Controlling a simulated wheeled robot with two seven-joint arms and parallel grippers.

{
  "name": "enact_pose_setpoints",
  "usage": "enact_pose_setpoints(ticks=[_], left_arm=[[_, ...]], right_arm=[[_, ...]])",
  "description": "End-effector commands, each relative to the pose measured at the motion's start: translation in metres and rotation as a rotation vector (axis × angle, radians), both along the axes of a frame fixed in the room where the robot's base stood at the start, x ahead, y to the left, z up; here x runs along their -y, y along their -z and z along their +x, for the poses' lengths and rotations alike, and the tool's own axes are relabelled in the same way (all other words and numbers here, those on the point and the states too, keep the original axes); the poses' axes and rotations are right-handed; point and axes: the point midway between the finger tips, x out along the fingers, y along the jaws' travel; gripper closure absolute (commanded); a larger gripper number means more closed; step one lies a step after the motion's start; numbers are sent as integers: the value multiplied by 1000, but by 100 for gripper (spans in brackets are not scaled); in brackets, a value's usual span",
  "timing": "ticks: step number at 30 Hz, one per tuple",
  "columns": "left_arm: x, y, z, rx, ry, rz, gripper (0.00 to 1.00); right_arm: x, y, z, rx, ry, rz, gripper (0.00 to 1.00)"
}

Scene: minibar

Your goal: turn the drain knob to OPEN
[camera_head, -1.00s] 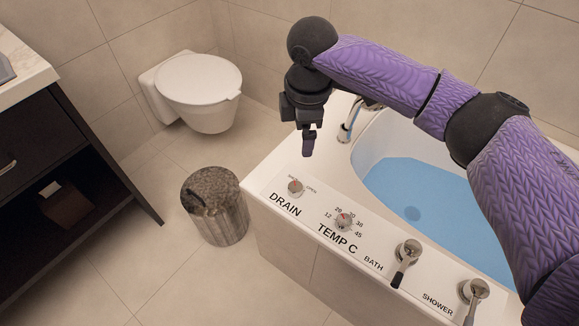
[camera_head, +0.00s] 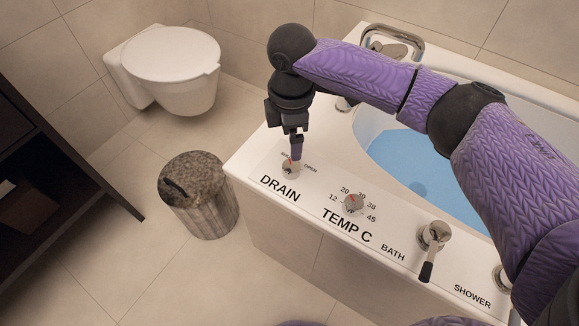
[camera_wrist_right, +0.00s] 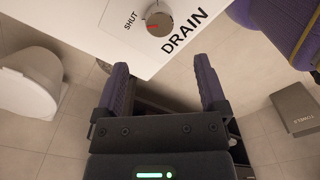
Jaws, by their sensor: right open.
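The drain knob (camera_head: 290,169) is a small round metal dial on the white tub ledge, above the word DRAIN. Its labels, SHUT and OPEN, sit on either side. In the right wrist view the knob (camera_wrist_right: 159,20) shows at the top, with a red mark on its face and SHUT readable to its left; OPEN is not visible there. My right gripper (camera_head: 296,158) points down just over the knob in the head view and partly covers it. In the wrist view its two fingers (camera_wrist_right: 162,72) are spread with nothing between them. Contact cannot be told. My left gripper is out of view.
The temperature dial (camera_head: 353,203), bath lever (camera_head: 432,240) and shower control stand along the ledge to the right. The blue-water tub (camera_head: 405,165) lies behind them. A stone-like bin (camera_head: 198,195) stands left of the tub, with the toilet (camera_head: 172,65) further back.

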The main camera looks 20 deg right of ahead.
Motion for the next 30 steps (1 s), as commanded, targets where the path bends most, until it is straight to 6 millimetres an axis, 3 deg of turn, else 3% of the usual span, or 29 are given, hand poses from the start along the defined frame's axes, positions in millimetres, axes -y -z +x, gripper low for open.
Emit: enact_pose_setpoints(ticks=[5,12,21,23,30], left_arm=[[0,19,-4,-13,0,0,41],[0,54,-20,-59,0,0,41],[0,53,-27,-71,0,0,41],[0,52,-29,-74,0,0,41],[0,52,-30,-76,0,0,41]], right_arm=[[0,32,0,-5,0,0,9],[0,91,-1,-7,0,-1,9],[0,93,0,3,0,0,9],[0,93,0,2,0,0,19],[0,93,0,2,0,0,70]])
